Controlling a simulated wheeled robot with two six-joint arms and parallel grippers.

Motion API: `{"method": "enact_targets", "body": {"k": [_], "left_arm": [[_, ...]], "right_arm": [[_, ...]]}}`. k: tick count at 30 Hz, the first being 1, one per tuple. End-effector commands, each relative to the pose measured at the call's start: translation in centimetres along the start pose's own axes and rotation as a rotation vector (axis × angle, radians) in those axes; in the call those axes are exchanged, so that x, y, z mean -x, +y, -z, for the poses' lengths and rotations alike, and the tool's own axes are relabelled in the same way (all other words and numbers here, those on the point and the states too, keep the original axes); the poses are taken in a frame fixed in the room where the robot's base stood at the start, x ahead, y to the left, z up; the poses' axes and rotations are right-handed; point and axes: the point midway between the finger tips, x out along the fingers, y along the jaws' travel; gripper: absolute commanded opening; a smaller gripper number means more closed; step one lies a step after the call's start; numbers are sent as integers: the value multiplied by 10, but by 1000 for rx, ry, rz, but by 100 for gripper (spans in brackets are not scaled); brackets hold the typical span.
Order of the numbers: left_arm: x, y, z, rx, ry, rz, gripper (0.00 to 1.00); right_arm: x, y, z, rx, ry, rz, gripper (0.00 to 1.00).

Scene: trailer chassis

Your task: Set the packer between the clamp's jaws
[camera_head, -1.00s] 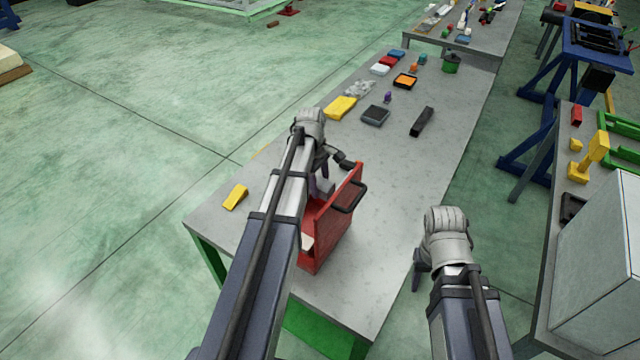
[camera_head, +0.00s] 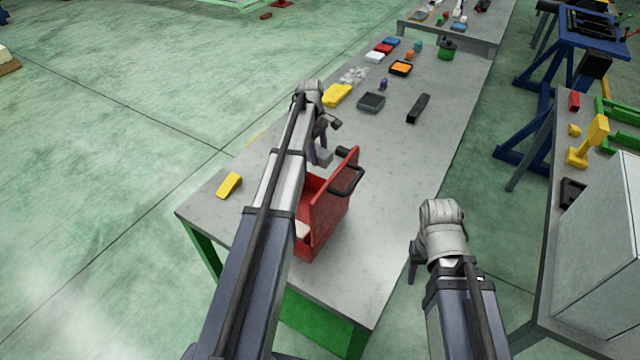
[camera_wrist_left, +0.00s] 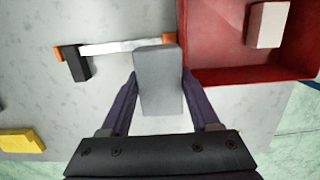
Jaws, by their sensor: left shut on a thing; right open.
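My left gripper (camera_wrist_left: 158,85) is shut on a grey rectangular block, the packer (camera_wrist_left: 158,70), held between its two dark fingers. The clamp (camera_wrist_left: 120,48), a pale bar with orange ends and a black jaw piece, lies on the table left of and behind the packer in the left wrist view. My right gripper (camera_head: 414,262) is open and empty, right of the table edge.
The red box with a black handle holds a pale block (camera_wrist_left: 268,25). A yellow wedge (camera_head: 229,185) lies near the table's left edge. A yellow block (camera_head: 337,95), dark tray (camera_head: 371,102) and black bar (camera_head: 418,108) lie farther back. The table (camera_head: 390,190) right of the box is clear.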

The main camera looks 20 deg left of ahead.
Motion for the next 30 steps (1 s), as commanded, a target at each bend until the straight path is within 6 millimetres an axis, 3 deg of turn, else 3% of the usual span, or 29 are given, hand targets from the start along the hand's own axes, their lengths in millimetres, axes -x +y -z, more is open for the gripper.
{"method": "enact_targets", "body": {"k": [1,6,14,30], "left_arm": [[-14,20,12,0,-1,0,0],[-23,44,25,0,-1,1,0],[-28,44,26,0,-1,1,0],[-85,44,33,0,-1,0,0]], "right_arm": [[-15,-1,1,1,0,0,50],[-26,-2,2,4,0,-1,50],[-30,-3,2,4,0,-1,50],[-88,-8,5,2,0,-1,50]]}}
